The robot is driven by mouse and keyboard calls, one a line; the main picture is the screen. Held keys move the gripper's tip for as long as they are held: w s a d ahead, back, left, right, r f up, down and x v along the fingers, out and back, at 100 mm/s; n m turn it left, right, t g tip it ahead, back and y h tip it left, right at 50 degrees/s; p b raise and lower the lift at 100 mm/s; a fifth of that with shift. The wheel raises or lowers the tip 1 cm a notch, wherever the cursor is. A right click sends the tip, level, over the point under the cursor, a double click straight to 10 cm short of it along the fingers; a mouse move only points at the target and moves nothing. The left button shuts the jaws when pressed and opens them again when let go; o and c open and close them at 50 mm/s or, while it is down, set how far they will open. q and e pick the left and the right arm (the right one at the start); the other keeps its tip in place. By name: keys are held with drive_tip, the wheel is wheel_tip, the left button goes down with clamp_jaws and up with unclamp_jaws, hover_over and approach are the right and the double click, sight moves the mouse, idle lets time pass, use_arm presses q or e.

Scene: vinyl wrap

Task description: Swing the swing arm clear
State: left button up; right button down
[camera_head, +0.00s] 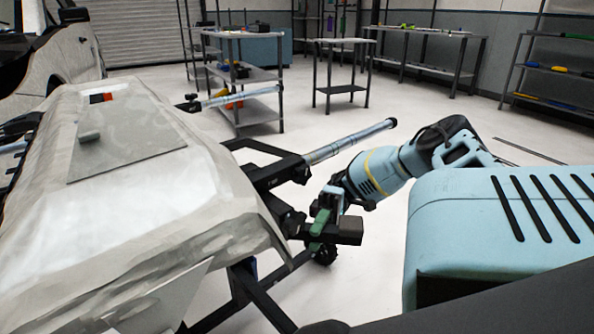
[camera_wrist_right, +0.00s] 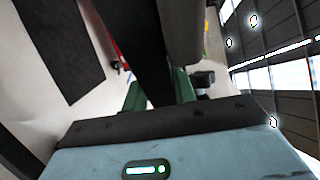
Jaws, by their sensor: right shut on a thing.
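My right gripper (camera_head: 325,222), with green fingers, is at the near right corner of the stand under the white panel. In the right wrist view its green fingers (camera_wrist_right: 160,93) are on either side of a black bar (camera_wrist_right: 150,45), shut on it. I take this bar as the swing arm; the gripper covers part of it in the head view. A black bracket (camera_head: 272,172) with a pale grey-blue tube (camera_head: 350,140) sticks out from the stand just beyond the gripper. My left gripper is not in view.
A second tube (camera_head: 240,96) sticks out farther back. A car stands behind. Carts and benches (camera_head: 425,60) line the back; the floor between is clear.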

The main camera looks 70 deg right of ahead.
drive_tip(key=shift+w+d+n+g+b, duration=0.1)
drive_tip(key=shift+d+n+g+b, duration=0.25)
drive_tip(key=shift+n+g+b, duration=0.35)
drive_tip(key=c, duration=1.1)
unclamp_jaws()
